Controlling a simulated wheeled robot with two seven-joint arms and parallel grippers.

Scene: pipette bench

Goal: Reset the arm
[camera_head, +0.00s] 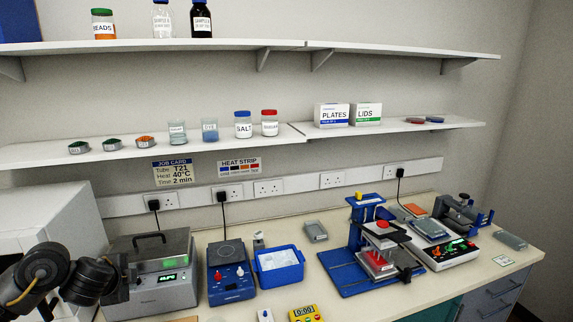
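My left arm enters at the lower left in the head view. Its dark end, where my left gripper (120,277) seems to be, is in front of the left side of the grey water bath (165,290). Its fingers cannot be made out, so I cannot tell whether it is open or shut, or whether it touches the bath. My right arm and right gripper are not in view.
On the bench stand a blue mixer (230,272), a blue ice tray (279,265), a blue press stand (345,275), a white balance (445,252) and a yellow timer (305,313). Two shelves hold jars and boxes. Clear bench lies right of the timer.

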